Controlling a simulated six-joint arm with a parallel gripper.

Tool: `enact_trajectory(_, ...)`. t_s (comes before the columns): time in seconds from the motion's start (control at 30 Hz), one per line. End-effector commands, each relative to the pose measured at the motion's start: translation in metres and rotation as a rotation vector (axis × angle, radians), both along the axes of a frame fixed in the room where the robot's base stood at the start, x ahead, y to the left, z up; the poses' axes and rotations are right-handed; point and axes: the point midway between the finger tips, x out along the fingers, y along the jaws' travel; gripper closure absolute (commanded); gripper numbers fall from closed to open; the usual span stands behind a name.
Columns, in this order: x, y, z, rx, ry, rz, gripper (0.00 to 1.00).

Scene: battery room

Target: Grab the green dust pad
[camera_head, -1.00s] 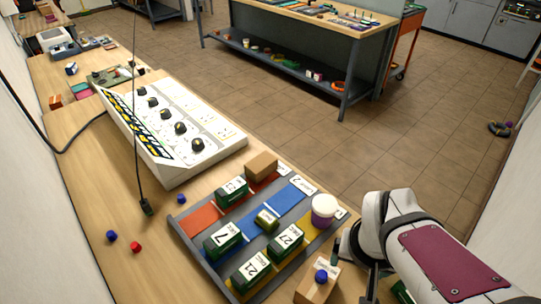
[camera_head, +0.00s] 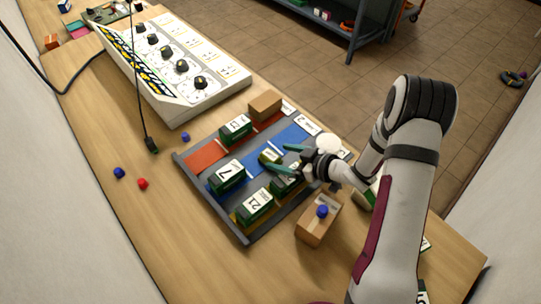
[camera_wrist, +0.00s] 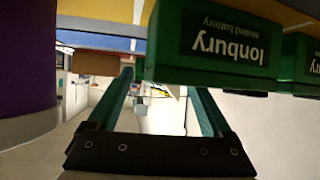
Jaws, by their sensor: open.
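A small green block with a pale yellowish top (camera_head: 267,157), which looks like the green dust pad, sits in the middle of the sectioned tray (camera_head: 216,221). My gripper (camera_head: 274,157) is low over the tray, coming from the right. Its teal fingers are open, their tips close around or just above the pad; I cannot tell whether they touch it. In the wrist view the open fingers (camera_wrist: 158,88) have nothing clearly between them, and I cannot make out the pad.
Green battery boxes (camera_head: 227,174) stand around the pad, one (camera_head: 254,205) at the front. A cardboard box (camera_head: 265,105) sits at the tray's back. A purple tub (camera_wrist: 25,60) is close at left in the wrist view.

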Motion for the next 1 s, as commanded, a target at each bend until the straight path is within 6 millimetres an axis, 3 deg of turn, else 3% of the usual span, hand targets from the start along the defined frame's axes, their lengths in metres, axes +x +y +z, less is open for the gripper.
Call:
enact_trajectory(0.2,0.019,0.032,-0.020,-0.002,-0.001,0.002,0.16)
enact_trajectory(0.47,0.022,0.035,-0.023,-0.002,-0.001,-0.001,0.16)
enact_trajectory(0.9,0.022,0.035,-0.023,-0.002,-0.001,-0.001,0.94)
enact_trajectory(1.0,0.022,0.035,-0.023,-0.002,-0.001,-0.001,0.97)
